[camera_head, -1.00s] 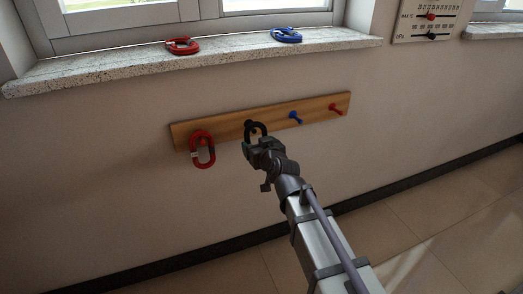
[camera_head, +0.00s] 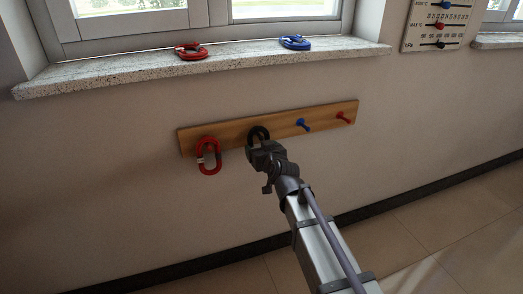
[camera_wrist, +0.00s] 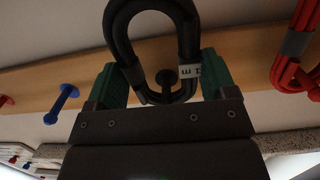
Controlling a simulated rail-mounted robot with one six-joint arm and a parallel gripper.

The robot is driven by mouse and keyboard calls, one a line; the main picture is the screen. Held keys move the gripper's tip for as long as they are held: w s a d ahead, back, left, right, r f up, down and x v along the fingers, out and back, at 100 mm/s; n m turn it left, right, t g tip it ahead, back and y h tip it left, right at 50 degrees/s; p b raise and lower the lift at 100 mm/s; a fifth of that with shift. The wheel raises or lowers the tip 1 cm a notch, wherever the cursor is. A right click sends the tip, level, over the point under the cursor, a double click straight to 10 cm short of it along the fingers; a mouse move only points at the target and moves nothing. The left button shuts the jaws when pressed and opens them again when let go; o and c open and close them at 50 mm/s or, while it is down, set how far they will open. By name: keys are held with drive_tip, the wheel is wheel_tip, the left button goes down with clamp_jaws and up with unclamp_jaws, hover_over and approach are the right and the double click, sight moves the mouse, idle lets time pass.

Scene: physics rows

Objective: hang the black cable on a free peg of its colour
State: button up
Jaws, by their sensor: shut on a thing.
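The black cable (camera_head: 265,131) is a coiled loop with a white tag. My gripper (camera_head: 263,150) is shut on it and holds it in front of the wooden peg board. In the wrist view the green-padded fingers of my gripper (camera_wrist: 165,85) flank the loop (camera_wrist: 117,35). A black peg (camera_wrist: 167,80) shows inside the loop's opening; I cannot tell whether the loop is around it or only in front of it. The peg board (camera_head: 228,133) also carries a blue peg (camera_head: 303,124) and a red peg (camera_head: 343,117), both bare.
A red cable (camera_head: 209,156) hangs at the board's left end, close to my gripper. Another red cable (camera_head: 191,51) and a blue cable (camera_head: 295,43) lie on the stone windowsill (camera_head: 120,75) above. The wall below the board is clear.

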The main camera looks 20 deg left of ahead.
drive_tip(key=o, duration=0.9)
drive_tip(key=shift+s, duration=0.1)
